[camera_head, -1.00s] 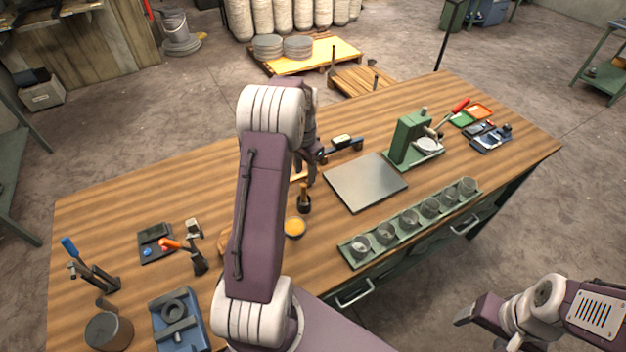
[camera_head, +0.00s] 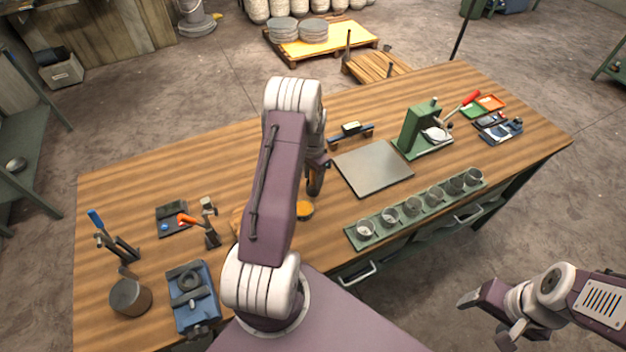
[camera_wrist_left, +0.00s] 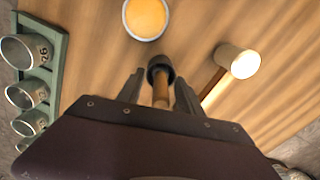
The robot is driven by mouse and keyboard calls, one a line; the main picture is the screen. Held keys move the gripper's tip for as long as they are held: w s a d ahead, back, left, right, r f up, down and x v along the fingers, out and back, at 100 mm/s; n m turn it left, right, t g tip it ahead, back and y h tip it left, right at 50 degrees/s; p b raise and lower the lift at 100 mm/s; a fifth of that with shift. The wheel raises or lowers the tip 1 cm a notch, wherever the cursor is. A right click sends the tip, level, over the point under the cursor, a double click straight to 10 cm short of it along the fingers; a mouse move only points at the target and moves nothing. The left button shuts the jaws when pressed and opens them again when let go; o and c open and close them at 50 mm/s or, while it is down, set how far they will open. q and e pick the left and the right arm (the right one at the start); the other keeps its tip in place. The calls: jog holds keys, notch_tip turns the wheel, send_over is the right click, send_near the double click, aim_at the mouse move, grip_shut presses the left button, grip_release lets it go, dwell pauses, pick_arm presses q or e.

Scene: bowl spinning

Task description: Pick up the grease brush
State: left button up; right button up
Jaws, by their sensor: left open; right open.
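The grease brush (camera_wrist_left: 160,92) shows in the left wrist view as a wooden handle with a dark round end, beside a tin of yellow grease (camera_wrist_left: 146,17). My left gripper (camera_wrist_left: 158,80) is open, with one finger on each side of the brush; I cannot tell whether either finger touches it. In the head view my left gripper (camera_head: 316,184) is low over the table and hides most of the brush. The grease tin (camera_head: 304,210) stands just in front of it. My right gripper (camera_head: 484,312) is open and empty, off the table's front right side.
A pale-headed wooden-handled tool (camera_wrist_left: 238,60) lies close to the left gripper. A green rack (camera_head: 352,237) of several cups runs along the front edge. A metal plate (camera_head: 372,168) and a green press (camera_head: 416,130) stand to the right. Table (camera_head: 130,185) is bare at the back left.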

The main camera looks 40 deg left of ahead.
pick_arm(q)
jog(key=shift+w+a+f, duration=0.1)
jog(key=shift+a+f, duration=0.05)
grip_shut()
jog(key=shift+r, duration=0.35)
jog(key=r+b, duration=0.1)
jog(key=r, duration=0.1)
jog(key=d+r+b, duration=0.1)
jog(key=r, duration=0.1)
jog(key=shift+w+d, duration=0.15)
jog(key=shift+w, duration=0.05)
jog(key=w+d+r+b, duration=0.1)
jog(key=w+d+r, duration=0.2)
jog(key=d+r, duration=0.3)
jog(key=d, duration=0.4)
jog(key=shift+r+b, duration=0.25)
jog(key=shift+b, duration=0.15)
jog(key=shift+w, duration=0.15)
